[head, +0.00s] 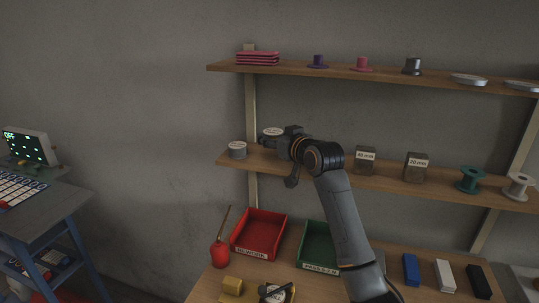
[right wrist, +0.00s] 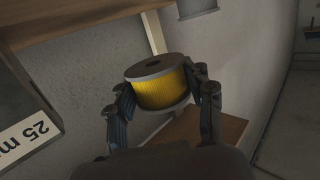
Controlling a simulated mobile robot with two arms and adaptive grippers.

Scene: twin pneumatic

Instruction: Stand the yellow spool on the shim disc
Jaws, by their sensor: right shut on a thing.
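The yellow spool (right wrist: 160,88) has grey end flanges and a dark centre hole. My right gripper (right wrist: 162,104) is shut on its sides, one finger at each side, in the right wrist view. In the head view, only the spool's pale top flange (head: 272,131) shows clearly, just above the middle shelf's left part, beside my right gripper (head: 279,136). I cannot make out a shim disc for sure; my arm and the spool hide part of the shelf. My left gripper is not in view.
A grey round container (head: 237,150) stands at the left end of the middle shelf (head: 434,191). Labelled blocks (head: 365,160) and a green spool (head: 469,180) stand to the right. The top shelf (head: 384,76) hangs above. Red (head: 259,252) and green bins sit on the bench.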

